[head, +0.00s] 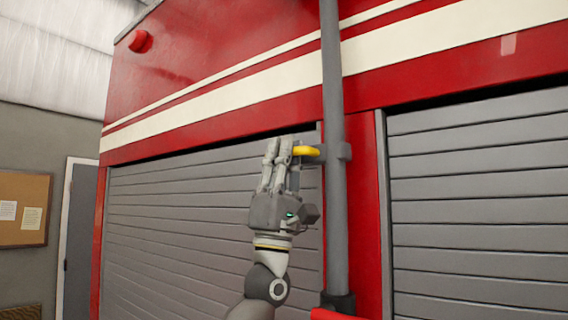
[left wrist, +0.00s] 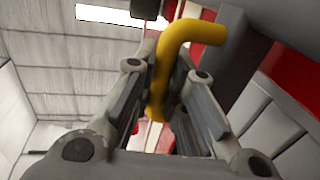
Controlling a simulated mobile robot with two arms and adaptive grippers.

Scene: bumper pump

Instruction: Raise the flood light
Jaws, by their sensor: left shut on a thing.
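A yellow handle (head: 307,151) sticks out to the left from the collar. My left gripper (head: 282,147) is raised to the handle and shut on it. In the left wrist view the bent yellow handle (left wrist: 166,75) lies between the two fingers of the gripper (left wrist: 163,85). The flood light itself is not in view; the pole's top is cut off by the picture edge. My right gripper is not in view.
The red truck side (head: 220,50) with white stripes rises behind the pole. Grey roller shutters (head: 200,210) lie on both sides of it. A cork board (head: 25,208) and a door are on the wall at the far left.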

